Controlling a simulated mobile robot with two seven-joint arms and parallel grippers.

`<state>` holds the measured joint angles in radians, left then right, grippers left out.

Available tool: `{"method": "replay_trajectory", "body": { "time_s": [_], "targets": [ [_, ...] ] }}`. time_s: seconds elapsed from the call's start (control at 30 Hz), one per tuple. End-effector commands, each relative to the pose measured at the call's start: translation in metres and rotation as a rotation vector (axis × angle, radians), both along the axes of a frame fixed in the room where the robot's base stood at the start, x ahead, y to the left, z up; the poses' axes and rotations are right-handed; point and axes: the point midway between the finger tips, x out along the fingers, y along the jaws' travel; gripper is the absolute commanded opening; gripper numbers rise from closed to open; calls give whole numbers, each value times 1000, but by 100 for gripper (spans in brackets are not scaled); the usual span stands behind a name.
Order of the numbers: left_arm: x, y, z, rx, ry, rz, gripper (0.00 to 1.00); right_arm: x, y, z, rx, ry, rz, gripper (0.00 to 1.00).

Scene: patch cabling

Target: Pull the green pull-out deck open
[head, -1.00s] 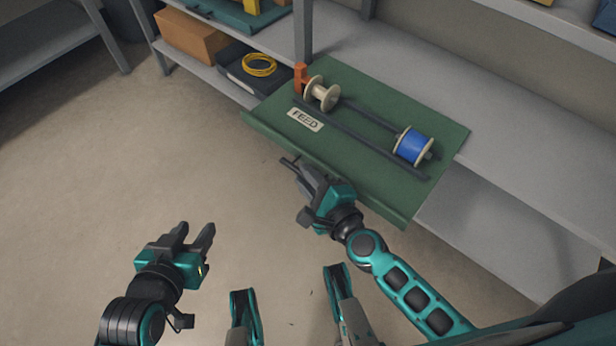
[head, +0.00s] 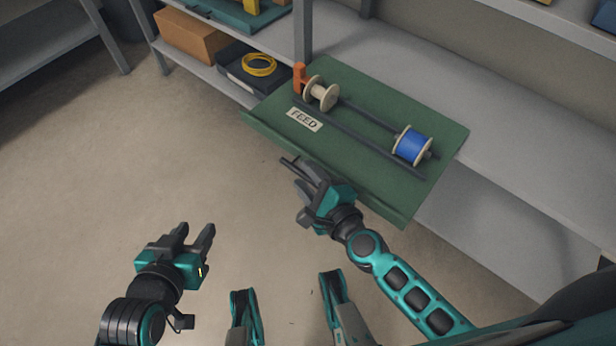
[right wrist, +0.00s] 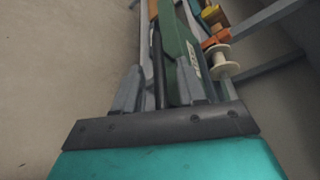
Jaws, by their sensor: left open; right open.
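The green pull-out deck (head: 375,182) juts out past the front of the grey shelf, with a raised lip along its front edge. It carries a FEED label (head: 304,120), a bare cream spool (head: 322,93) and a blue-wound spool (head: 411,146). My right gripper (head: 303,171) is open at the middle of the deck's front lip. In the right wrist view a dark bar (right wrist: 158,65) runs between its open fingers, beside the green deck (right wrist: 177,45); I cannot tell whether they touch it. My left gripper (head: 195,236) is open and empty over the floor, apart from the deck.
Dark rails (head: 360,137) and an orange block (head: 300,76) are on the deck. A grey shelf post (head: 303,30) stands behind it. A dark tray (head: 240,75) with a yellow coil (head: 259,65) and a cardboard box (head: 190,36) lie to the left. The floor before the deck is clear.

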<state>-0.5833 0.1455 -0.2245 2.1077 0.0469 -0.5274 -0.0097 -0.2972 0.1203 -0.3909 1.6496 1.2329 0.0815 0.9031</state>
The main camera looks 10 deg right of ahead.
Motion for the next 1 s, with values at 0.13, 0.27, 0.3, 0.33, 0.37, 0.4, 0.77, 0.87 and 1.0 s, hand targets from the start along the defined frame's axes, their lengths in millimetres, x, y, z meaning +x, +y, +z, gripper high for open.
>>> {"method": "replay_trajectory", "body": {
  "time_s": [0.13,0.27,0.3,0.33,0.37,0.4,0.77,0.87,1.0],
  "targets": [
    [0,0,1,0,0,0,43,-15,-5,2,-1,2,2,40],
    [0,0,3,0,-3,1,43,-40,-14,8,-5,3,3,40],
    [0,0,3,-1,-4,1,43,-48,-16,10,-3,4,4,40],
    [0,0,3,0,-4,2,43,-54,-18,11,-4,4,4,40],
    [1,0,3,0,-5,2,43,-60,-20,12,-4,4,4,40],
    [1,0,3,0,-5,2,43,-68,-23,14,-3,4,4,40],
    [0,1,2,1,-3,3,43,-109,-37,24,-1,2,2,40],
    [0,1,2,1,-3,3,43,-111,-38,25,0,1,1,40],
    [0,1,2,1,-2,3,43,-111,-38,25,0,1,1,40]
  ]
}}
